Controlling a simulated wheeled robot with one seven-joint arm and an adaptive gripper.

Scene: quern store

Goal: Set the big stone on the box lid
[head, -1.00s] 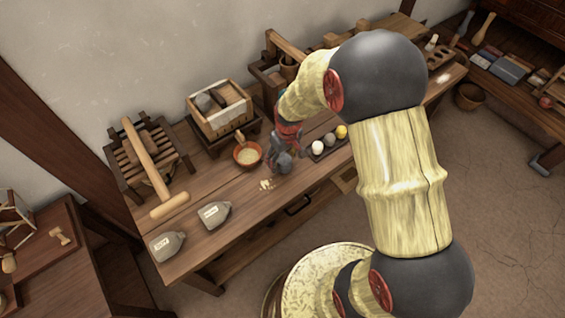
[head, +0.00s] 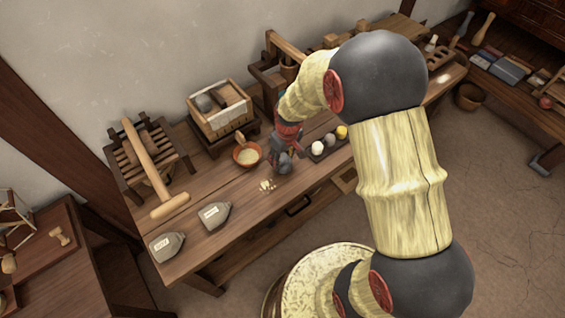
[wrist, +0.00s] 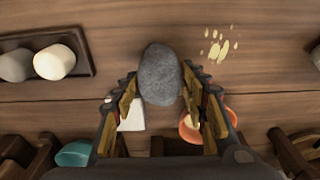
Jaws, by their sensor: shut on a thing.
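A smooth grey stone (wrist: 160,76) sits between the fingertips of my gripper (wrist: 160,92) in the wrist view, with a finger against each side. In the head view my gripper (head: 284,160) is low over the middle of the workbench, with the dark stone (head: 285,167) at its tip. I cannot tell whether the stone touches the bench. A light wooden box (head: 222,122) stands on a dark stand at the back of the bench.
An orange bowl (head: 247,155) stands left of my gripper, with pale flakes (head: 267,186) in front. A dark tray (head: 318,156) with several round pieces lies to the right. A wooden rack with a mallet (head: 155,175) and two labelled grey bags (head: 214,215) are further left.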

